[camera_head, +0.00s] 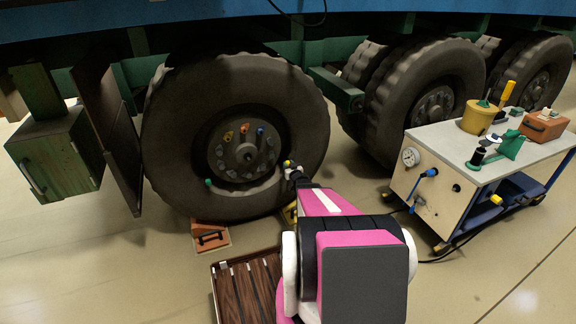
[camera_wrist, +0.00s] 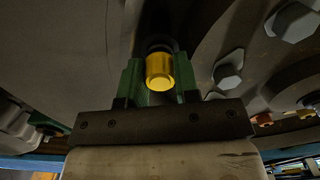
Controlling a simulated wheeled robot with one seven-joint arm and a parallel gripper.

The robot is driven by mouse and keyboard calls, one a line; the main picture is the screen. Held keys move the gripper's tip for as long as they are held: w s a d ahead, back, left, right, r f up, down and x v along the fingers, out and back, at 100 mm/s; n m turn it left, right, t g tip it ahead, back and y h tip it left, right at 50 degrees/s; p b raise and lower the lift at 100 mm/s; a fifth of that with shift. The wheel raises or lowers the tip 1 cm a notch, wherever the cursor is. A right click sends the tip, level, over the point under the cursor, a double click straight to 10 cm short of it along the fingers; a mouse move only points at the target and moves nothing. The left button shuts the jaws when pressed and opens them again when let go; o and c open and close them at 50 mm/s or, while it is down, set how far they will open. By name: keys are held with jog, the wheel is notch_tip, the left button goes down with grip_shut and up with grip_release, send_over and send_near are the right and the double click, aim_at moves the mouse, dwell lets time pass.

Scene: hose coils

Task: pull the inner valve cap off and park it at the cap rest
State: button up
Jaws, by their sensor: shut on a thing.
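My gripper (camera_head: 290,167) is at the right side of the front wheel's (camera_head: 235,95) rim, at the end of my pink and black arm. In the wrist view its two green fingers (camera_wrist: 160,80) stand either side of a yellow cap (camera_wrist: 159,72) and are shut on it. A dark round part shows just behind the cap; I cannot tell whether the cap is still seated on a valve stem. A small green cap-like piece (camera_head: 208,182) sits at the lower left of the rim. I cannot pick out the cap rest for certain.
A cart (camera_head: 430,190) at the right carries a yellow tub (camera_head: 477,118), an orange box (camera_head: 543,125) and a black spool (camera_head: 478,156). An orange chock (camera_head: 211,238) lies at the tyre's foot. A slatted wooden piece (camera_head: 247,290) lies left of my arm. Large grey bolts (camera_wrist: 229,68) are close by.

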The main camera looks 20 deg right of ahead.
jog(key=shift+s, duration=0.25)
jog(key=shift+s, duration=1.1)
jog(key=s, duration=0.6)
jog(key=shift+d, duration=0.15)
dwell(0.3)
jog(key=shift+s+d, duration=0.1)
jog(key=shift+s, duration=0.1)
